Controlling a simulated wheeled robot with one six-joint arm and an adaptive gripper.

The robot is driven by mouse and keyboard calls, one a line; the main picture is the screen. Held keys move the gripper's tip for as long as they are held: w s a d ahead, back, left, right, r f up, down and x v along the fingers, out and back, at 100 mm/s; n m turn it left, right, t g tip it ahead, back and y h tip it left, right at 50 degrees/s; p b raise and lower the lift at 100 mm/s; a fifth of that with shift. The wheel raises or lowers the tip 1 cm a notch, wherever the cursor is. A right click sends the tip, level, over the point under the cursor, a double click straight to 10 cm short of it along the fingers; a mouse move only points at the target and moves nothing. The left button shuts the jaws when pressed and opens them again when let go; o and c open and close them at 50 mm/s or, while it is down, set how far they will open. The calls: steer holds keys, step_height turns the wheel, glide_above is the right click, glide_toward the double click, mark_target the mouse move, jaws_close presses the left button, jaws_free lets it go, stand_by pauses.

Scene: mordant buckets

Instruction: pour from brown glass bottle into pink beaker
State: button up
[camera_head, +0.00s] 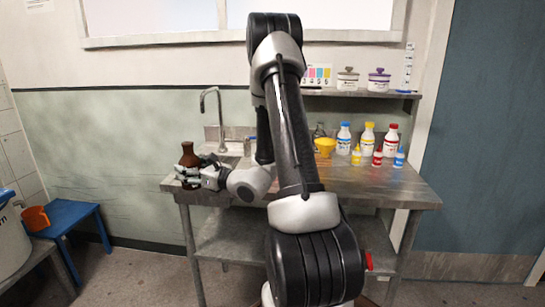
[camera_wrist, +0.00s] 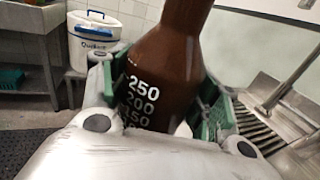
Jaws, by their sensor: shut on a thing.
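The brown glass bottle (camera_head: 188,153) is upright at the left end of the metal table. My gripper (camera_head: 196,174) is shut around its body from the right. I cannot tell whether its base touches the table top. In the wrist view the bottle (camera_wrist: 168,60) stands between the green finger pads of my gripper (camera_wrist: 163,108), and its white marks 250, 200 and 150 face me. No pink beaker is visible in either view; my arm covers the middle of the table.
A sink tap (camera_head: 213,115) stands behind the bottle. A yellow funnel (camera_head: 325,146), several white bottles with coloured caps (camera_head: 367,140) and small dropper bottles (camera_head: 377,158) stand on the right half.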

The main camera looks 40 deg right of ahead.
steer(key=s+d+f+n+g+y, duration=0.1)
steer(key=s+d+f+y, duration=0.1)
steer(key=s+d, duration=1.3)
steer(key=d, duration=0.4)
steer(key=shift+f+n+y, duration=0.2)
steer(key=shift+n+y, duration=0.1)
steer(key=shift+n, duration=0.1)
step_height(320, 180, up, 7)
steer(key=d+m+t, duration=0.1)
steer(key=m, duration=0.8)
steer(key=shift+w+f+m, duration=0.2)
steer(key=shift+m, duration=0.1)
steer(key=shift+s+a+f+m, duration=0.1)
steer(key=shift+f+m, duration=0.4)
steer(key=shift+f, duration=0.3)
steer(key=shift+s+a+f+m, duration=0.1)
steer(key=shift+f+m, duration=0.4)
steer(key=shift+f, duration=0.25)
steer(key=shift+a+f+m+t+p, duration=0.1)
steer(key=shift+a+m+t+p, duration=0.2)
steer(key=shift+m, duration=0.6)
stand_by(1.7)
